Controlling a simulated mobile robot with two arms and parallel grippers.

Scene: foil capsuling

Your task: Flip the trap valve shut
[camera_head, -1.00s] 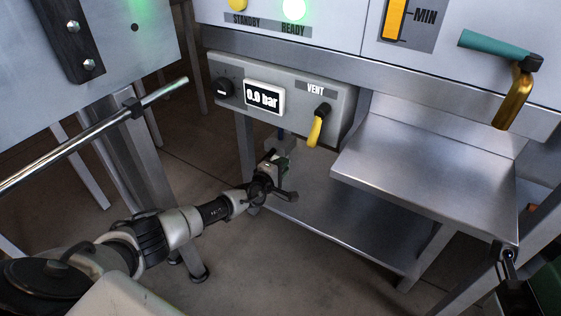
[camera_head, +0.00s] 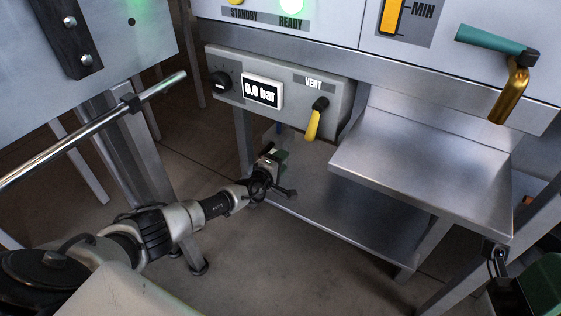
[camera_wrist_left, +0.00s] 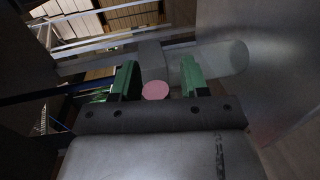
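My left gripper (camera_head: 272,163) is low in the head view, below the grey vent panel and beside the lower shelf. In the left wrist view its two green fingers (camera_wrist_left: 159,82) stand apart. A round pink disc (camera_wrist_left: 155,90) shows between them, with a gap on each side, so nothing is seen gripped. A grey rounded cylinder (camera_wrist_left: 222,64) lies beyond the fingers to the right. A small bluish part (camera_head: 272,132) shows just above the gripper in the head view. I cannot tell for sure which part is the trap valve.
The vent panel (camera_head: 225,60) carries a yellow lever (camera_head: 312,125) hanging down and a display (camera_head: 262,91) reading 0.0 bar. A steel shelf (camera_head: 420,165) juts out at right above a lower shelf (camera_head: 350,215). A metal rail (camera_head: 80,138) crosses at left.

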